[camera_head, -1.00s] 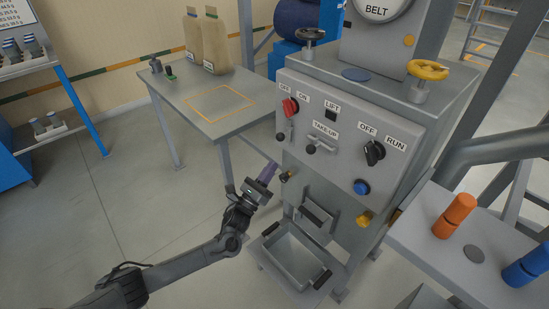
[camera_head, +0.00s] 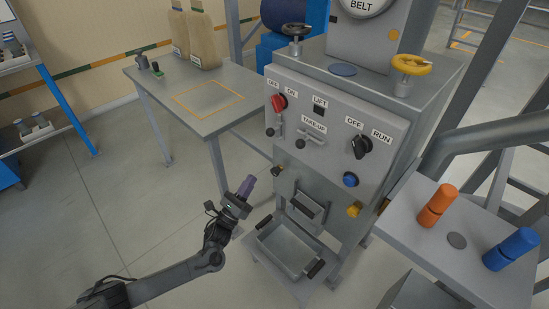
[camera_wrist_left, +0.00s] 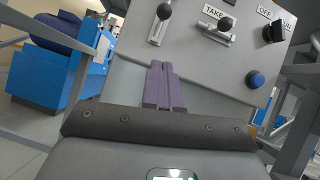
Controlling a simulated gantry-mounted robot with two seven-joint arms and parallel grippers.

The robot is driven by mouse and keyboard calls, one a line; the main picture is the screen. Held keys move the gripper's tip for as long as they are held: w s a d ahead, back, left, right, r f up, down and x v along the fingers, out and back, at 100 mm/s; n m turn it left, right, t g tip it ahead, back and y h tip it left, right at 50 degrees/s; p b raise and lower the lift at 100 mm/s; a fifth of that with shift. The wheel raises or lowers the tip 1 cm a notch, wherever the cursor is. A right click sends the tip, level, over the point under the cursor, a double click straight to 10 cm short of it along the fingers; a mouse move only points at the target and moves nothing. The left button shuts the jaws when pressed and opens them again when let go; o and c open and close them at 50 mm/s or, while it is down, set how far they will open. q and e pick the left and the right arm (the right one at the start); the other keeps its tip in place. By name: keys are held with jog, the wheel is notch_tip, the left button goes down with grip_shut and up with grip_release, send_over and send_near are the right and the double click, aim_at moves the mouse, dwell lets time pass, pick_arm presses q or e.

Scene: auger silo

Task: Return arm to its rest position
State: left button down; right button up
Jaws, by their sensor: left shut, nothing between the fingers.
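My left gripper (camera_head: 246,186) is in the lower middle of the head view, left of the grey control cabinet (camera_head: 262,158). Its purple fingers are shut with nothing between them and point up toward the cabinet. In the left wrist view the shut fingers (camera_wrist_left: 164,88) lie together in front of the panel (camera_wrist_left: 205,60), which carries a lever (camera_wrist_left: 160,22), a take-up slide and a blue button (camera_wrist_left: 255,79). The fingers appear apart from the cabinet in the head view. My right gripper is not in view.
A grey tray (camera_head: 262,240) with black handles sits below the cabinet front. A table (camera_head: 165,88) with an orange outlined square stands behind left. A side shelf (camera_head: 400,205) at right holds orange (camera_head: 438,206) and blue (camera_head: 511,250) cylinders. Floor left of my arm is clear.

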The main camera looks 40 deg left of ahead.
pick_arm(q)
jog(key=shift+s, duration=0.1)
jog(key=s+d+r+n+g+p, duration=0.3)
jog(key=s+d+n+g+p, duration=0.45)
jog(key=s+d+n, duration=0.4)
jog(key=s+d+r+n+g+p, duration=0.3)
jog(key=s+d+n+g+p, duration=0.45)
jog(key=n, duration=0.65)
jog(key=s+d+n+g+b, duration=0.1)
jog(key=s+n+g, duration=0.5)
jog(key=s, duration=0.3)
notch_tip(320, 180, up, 37)
jog(key=p, duration=3.8)
jog(key=shift+w+d, duration=0.15)
